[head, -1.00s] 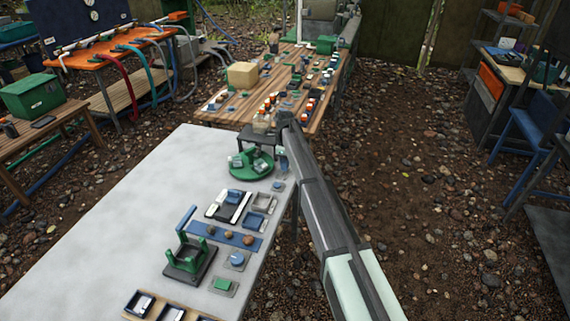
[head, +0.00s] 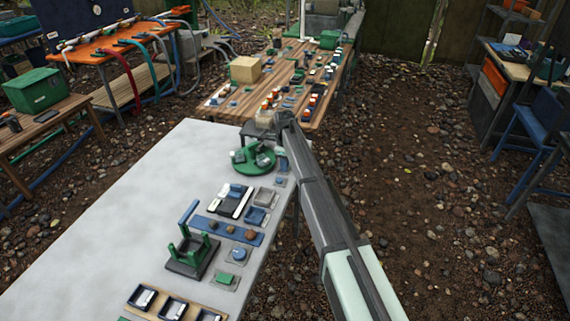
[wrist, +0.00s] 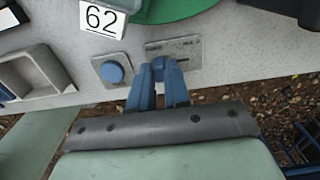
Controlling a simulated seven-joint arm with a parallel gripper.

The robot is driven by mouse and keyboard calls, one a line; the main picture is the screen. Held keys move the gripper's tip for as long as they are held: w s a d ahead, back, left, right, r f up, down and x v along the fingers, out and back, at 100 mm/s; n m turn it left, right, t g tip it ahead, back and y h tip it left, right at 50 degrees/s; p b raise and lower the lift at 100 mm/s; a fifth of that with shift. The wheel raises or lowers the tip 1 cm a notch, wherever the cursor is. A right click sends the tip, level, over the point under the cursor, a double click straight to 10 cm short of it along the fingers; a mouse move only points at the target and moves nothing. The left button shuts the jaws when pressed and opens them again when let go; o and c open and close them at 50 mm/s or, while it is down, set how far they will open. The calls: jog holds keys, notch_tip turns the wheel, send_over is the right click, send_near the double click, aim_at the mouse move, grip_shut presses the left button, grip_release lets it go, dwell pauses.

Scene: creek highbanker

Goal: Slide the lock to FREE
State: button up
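The lock plate (wrist: 184,50) is a small grey metal plate at the table's edge, with faint lettering I cannot read. My gripper (wrist: 158,66) has two blue fingers, seen in the wrist view. Their tips are close together over the left part of the plate, with a small grey-blue piece between them. I cannot tell whether they grip it, and the slider itself is hidden there. In the head view my gripper (head: 282,165) hangs at the table's right edge beside the green round tray, covering most of the lock plate.
A round blue button (wrist: 112,72) on a grey plate lies just left of my fingers, below a "62" label (wrist: 103,19). The green round tray (head: 240,167) holds small items. Several fixtures line the white table (head: 110,220) nearer me. Open gravel lies to the right.

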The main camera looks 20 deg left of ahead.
jog(key=o, duration=0.3)
jog(key=shift+r, duration=0.1)
jog(key=shift+r, duration=3.4)
